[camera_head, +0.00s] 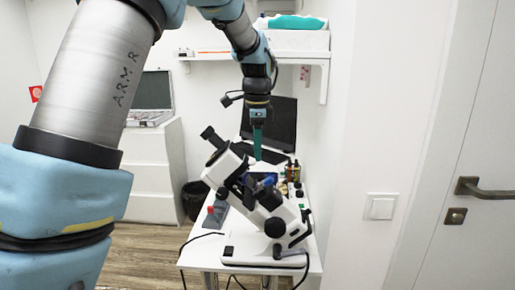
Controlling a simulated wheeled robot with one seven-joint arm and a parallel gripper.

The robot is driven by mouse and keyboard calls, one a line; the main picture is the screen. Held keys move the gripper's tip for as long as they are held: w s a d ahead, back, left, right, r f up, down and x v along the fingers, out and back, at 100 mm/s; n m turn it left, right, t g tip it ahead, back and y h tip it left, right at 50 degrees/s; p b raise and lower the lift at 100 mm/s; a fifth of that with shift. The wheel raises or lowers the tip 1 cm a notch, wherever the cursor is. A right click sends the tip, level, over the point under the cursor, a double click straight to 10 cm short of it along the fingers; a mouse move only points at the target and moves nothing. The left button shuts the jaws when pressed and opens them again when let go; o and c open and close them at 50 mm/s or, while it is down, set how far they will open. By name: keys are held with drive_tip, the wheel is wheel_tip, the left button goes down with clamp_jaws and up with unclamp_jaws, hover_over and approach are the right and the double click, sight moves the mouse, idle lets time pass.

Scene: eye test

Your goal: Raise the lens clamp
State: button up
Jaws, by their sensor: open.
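A white and black lens-measuring instrument (262,207) stands tilted on the white table, its eyepiece pointing to the upper left. A lens clamp is not clearly distinguishable; small dark and bluish parts (262,182) sit at the middle of the instrument, where it may be. My gripper (257,157) points down just above the instrument's middle, with its teal fingers seen edge-on. It is open, and nothing shows between the fingers. Whether the fingertips touch the instrument cannot be told from this view.
The narrow white table (205,252) also holds an open dark laptop (275,121), small bottles (292,170) and a red-topped item (211,209). A wall shelf (290,55) hangs above. A white door (455,150) is at right. Black cables hang off the table's front.

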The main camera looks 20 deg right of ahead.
wheel_tip(320, 180, up, 11)
drive_tip(key=s+b, duration=0.1)
drive_tip(key=b, duration=0.1)
drive_tip(key=shift+a+f, duration=0.15)
drive_tip(key=shift+a, duration=0.05)
drive_tip(key=shift+s, duration=0.1)
idle(0.5)
